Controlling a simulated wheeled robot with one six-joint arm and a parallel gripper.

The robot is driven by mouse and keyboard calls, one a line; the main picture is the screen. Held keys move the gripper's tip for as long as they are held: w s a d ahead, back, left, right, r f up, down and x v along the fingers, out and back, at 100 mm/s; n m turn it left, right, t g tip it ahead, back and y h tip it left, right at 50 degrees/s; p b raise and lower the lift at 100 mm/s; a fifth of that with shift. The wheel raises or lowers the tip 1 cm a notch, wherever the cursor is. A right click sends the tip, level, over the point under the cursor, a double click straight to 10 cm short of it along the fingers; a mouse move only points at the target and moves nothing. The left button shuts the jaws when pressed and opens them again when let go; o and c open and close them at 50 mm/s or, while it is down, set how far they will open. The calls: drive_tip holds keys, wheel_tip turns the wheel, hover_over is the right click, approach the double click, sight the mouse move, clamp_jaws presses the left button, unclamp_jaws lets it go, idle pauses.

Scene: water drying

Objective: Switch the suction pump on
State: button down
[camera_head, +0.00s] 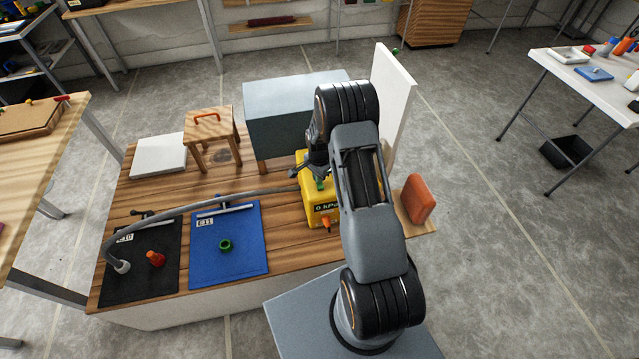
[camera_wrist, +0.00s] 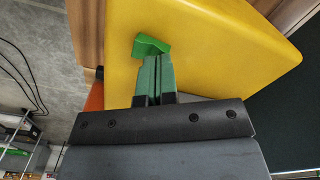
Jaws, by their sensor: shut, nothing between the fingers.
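The suction pump (camera_head: 316,208) is a yellow box on the right part of the wooden bench. A green switch (camera_wrist: 151,45) stands on the yellow face of the pump (camera_wrist: 205,50) in the wrist view. My gripper (camera_wrist: 154,62) is shut and empty, with its green fingertips right at the switch. They look close to it or touching; I cannot tell which. In the head view my gripper is over the pump, and my arm hides part of the pump.
A grey hose (camera_head: 210,197) runs left from the pump to a black mat (camera_head: 128,285). A blue mat (camera_head: 235,222) holds a green ring (camera_head: 226,245). A grey box (camera_head: 290,105) and a white upright panel (camera_head: 394,95) stand behind. An orange block (camera_head: 418,198) is at the right.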

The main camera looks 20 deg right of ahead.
drive_tip(key=shift+r+p, duration=1.55)
drive_tip(key=shift+r, duration=1.5)
drive_tip(key=shift+n, duration=0.3)
drive_tip(key=s+a+r+n+t, duration=0.1)
drive_tip(key=s+a+r+n, duration=0.2)
drive_tip(key=s+r, duration=0.4)
drive_tip(key=s+a+r+n+t, duration=0.1)
drive_tip(key=s+a+r+n, duration=0.3)
drive_tip(key=r, duration=0.7)
drive_tip(key=s+a+r+n+t, duration=0.2)
drive_tip(key=s+r+n, duration=0.4)
drive_tip(key=s+r, duration=0.3)
drive_tip(key=shift+s+a+r+n, duration=0.3)
drive_tip(key=shift+s+a+r, duration=0.1)
drive_tip(key=shift+s+a, duration=0.55)
